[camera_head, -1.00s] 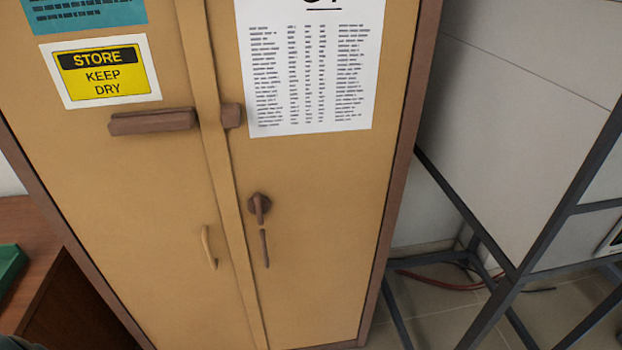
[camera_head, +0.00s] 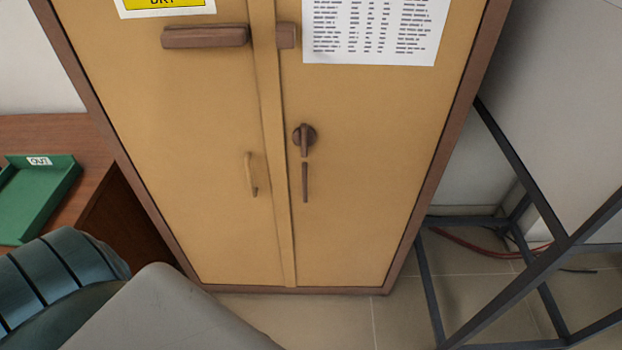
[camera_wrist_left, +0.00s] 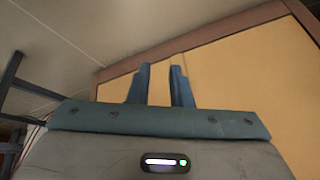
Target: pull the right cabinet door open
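The right cabinet door (camera_head: 370,170) is tan and closed flush in its brown frame. It carries a round brown turn knob (camera_head: 304,138) with a slim vertical handle (camera_head: 305,183) just below, near the middle seam. The left door (camera_head: 190,120) is closed too and has a small tan handle (camera_head: 250,175). My left gripper (camera_wrist_left: 160,82) shows in the left wrist view with a gap between its two blue-grey fingers and nothing between them. Behind it is the tan cabinet front, with the brown frame edge and floor above. The knob and handle are not visible there. My right gripper is not in view.
A brown bar (camera_head: 205,36) sits on the left door, beside a brown block (camera_head: 286,36) on the right door. A dark metal stand (camera_head: 530,270) is close on the right. A green tray (camera_head: 40,190) lies on a wooden table at left. Tiled floor is clear in front.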

